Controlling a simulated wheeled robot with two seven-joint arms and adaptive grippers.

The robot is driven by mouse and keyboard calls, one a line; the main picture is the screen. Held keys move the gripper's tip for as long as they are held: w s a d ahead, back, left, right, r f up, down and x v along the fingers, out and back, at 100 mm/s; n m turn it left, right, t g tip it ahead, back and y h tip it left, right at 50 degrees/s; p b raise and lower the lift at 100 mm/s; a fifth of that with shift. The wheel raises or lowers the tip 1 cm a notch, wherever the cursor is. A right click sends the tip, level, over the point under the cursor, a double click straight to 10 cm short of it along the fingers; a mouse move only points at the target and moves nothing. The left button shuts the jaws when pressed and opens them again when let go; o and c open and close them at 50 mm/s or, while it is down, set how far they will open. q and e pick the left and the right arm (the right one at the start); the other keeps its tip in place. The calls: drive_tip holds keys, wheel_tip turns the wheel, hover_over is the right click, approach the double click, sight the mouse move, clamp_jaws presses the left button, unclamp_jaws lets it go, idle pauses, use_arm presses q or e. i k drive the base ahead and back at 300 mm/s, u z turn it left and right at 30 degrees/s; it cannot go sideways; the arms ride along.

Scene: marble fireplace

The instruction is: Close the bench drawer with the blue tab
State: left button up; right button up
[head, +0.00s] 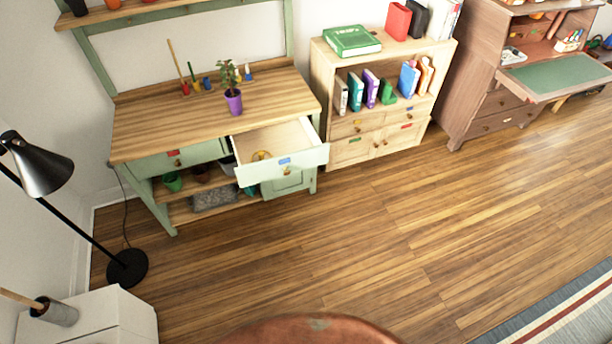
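The green bench (200,110) with a wooden top stands against the wall at upper left. Its right drawer (308,160) is pulled well out and bears a blue tab (284,161) on its pale front, with a small knob just below. A round yellowish item (261,155) lies inside the drawer. The bench's left drawer (180,157), with a red tab (173,153), is shut. Neither of my grippers shows in the head view.
Wooden floor (330,240) lies open in front of the bench. A potted plant (232,95) stands on the bench top. A bookcase (325,60) is right of the bench, a black lamp (42,170) left. A brown rounded surface (310,331) is at the bottom edge.

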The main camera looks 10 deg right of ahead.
sight(295, 147)
drive_tip(key=u, duration=0.75)
drive_tip(key=i, duration=1.2)
drive_tip(key=z, duration=0.45)
